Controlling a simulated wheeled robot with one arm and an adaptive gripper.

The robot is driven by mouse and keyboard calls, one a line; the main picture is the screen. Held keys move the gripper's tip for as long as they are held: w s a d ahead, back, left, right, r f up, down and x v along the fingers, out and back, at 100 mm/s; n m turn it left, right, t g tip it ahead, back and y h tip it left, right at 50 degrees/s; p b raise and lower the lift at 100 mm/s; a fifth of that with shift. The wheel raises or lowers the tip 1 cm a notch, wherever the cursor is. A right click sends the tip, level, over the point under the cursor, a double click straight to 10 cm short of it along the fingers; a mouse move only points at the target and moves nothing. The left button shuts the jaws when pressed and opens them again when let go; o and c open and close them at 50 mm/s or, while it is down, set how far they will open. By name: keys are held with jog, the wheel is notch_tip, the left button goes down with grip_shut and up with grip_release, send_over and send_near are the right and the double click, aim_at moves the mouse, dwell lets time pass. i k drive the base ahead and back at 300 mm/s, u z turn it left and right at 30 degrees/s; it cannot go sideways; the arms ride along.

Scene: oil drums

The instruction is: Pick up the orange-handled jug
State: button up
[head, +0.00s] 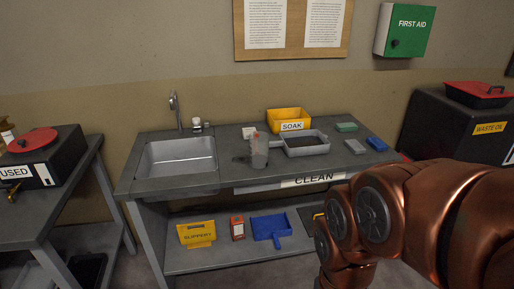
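A translucent grey jug (259,152) stands upright on the grey bench top marked CLEAN (220,182), between the sink and a grey tray. A small spot of orange shows near its rim; the picture is too small to make out its handle clearly. My copper-coloured arm reaches in from the right, in front of the bench and apart from the jug. My gripper's fingers are not in view.
A sink (180,158) is left of the jug. A grey tray (303,144), yellow SOAK bin (288,115), green block (346,127) and blue block (376,144) are to its right. The lower shelf holds a yellow SLIPPERY sign (197,234) and blue dustpan (270,227).

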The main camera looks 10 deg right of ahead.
aim_at(259, 140)
jog(key=u, duration=0.25)
jog(key=k, duration=0.6)
jog(key=u, duration=0.55)
jog(key=k, duration=0.55)
jog(key=z, duration=0.85)
jog(key=i, duration=1.55)
jog(key=u, duration=0.8)
jog(key=i, duration=0.75)
